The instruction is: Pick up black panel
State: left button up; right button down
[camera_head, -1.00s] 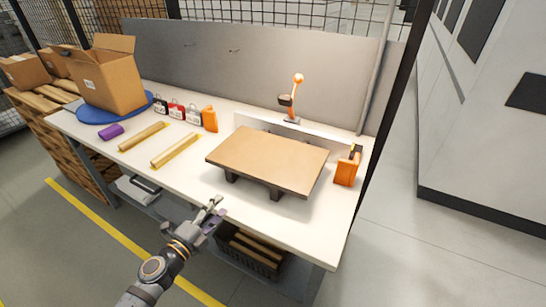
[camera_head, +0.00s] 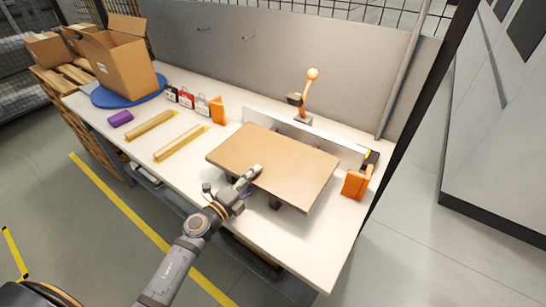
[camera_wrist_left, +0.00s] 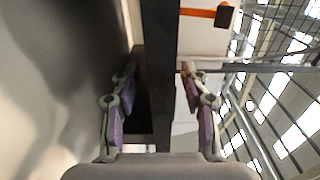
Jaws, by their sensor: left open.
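The panel (camera_head: 285,160) has a light brown top face and a dark edge. It lies flat on dark supports on the white workbench. In the left wrist view the panel (camera_wrist_left: 160,50) shows as a dark upright band. My left gripper (camera_head: 248,178) is at the panel's near long edge. It is open, and in the left wrist view its fingers (camera_wrist_left: 158,82) stand on either side of the panel's edge, with a visible gap on at least one side. In the head view one finger shows above the top face; the other is hidden. My right gripper is not in view.
Orange holders (camera_head: 356,184) and (camera_head: 218,110) stand right and left of the panel. An orange-topped device (camera_head: 307,98) stands behind it. Yellowish strips (camera_head: 178,143), a purple roll (camera_head: 120,118), small cases (camera_head: 187,97) and a cardboard box (camera_head: 122,66) occupy the left of the bench.

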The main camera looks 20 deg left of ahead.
aim_at(264, 166)
pick_arm(q)
jog(key=p+x, duration=0.1)
jog(key=x, duration=0.3)
jog(key=shift+w+r, duration=0.15)
jog(key=shift+r, duration=0.05)
jog(key=shift+w+d+f, duration=0.15)
jog(key=shift+w, duration=0.25)
jog(key=shift+s, duration=0.15)
jog(key=shift+c, duration=0.5)
grip_shut()
